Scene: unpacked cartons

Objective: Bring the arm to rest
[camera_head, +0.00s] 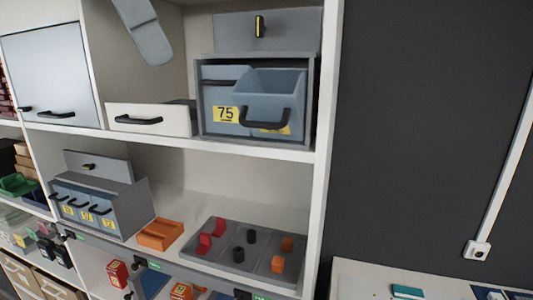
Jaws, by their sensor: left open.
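Dark paired shapes at the lower left, in front of the shelf, look like my left gripper (54,248). It is small and hard to make out, with its jaws apart and nothing visible between them. A grey rounded piece (147,32) hangs in from the top edge; I cannot tell what it belongs to. My right gripper is not in view.
A white shelf unit (322,150) holds a cabinet with grey drawers (268,88), one pulled out. Below are a smaller drawer box (125,205), an orange tray (160,235) and a grey tray (215,258) with red, black and orange pieces. A white table (370,280) stands at right.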

